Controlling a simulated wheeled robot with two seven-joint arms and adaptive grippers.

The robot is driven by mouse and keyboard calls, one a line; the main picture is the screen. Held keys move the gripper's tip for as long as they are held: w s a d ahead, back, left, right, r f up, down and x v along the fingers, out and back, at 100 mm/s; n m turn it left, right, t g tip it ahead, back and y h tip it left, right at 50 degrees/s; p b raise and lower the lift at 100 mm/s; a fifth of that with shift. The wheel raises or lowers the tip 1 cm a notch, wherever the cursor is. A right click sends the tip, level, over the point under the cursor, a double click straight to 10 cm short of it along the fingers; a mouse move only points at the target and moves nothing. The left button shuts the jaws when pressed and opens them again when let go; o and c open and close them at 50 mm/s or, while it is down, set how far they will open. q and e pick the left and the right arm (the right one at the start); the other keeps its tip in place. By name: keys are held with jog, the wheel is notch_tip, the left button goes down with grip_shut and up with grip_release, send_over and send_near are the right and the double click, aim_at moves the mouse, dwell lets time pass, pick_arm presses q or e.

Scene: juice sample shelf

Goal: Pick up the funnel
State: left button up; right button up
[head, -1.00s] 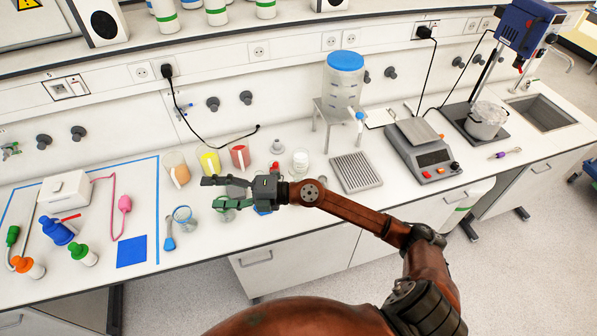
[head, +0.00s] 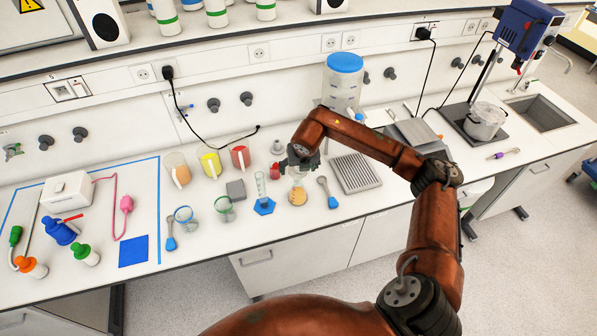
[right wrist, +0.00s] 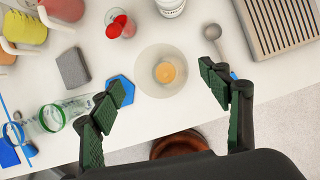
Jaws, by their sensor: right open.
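The funnel is a clear, wide-mouthed cone. In the right wrist view its round rim (right wrist: 146,80) is seen from above, with orange material showing through the middle. In the head view the funnel (head: 297,175) appears to sit on top of a flask with an orange bottom (head: 297,197). My right gripper (head: 300,163) points down just above it and hides part of it. In the right wrist view the open fingers (right wrist: 165,82) are on either side of the funnel, with gaps visible between fingers and rim. My left gripper is not in view.
A measuring cylinder (head: 261,188) with a blue hexagonal foot stands just left. A spoon (head: 326,190) lies close on the right, beside a ribbed tray (head: 355,173). A grey block (head: 235,189) and jugs (head: 239,158) are farther left. The bench's front edge is near.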

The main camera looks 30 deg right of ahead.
aim_at(298, 170)
jog(key=shift+p+x, duration=0.45)
jog(key=shift+x, duration=1.55)
jog(key=shift+d, duration=0.15)
jog(key=shift+c, duration=0.5)
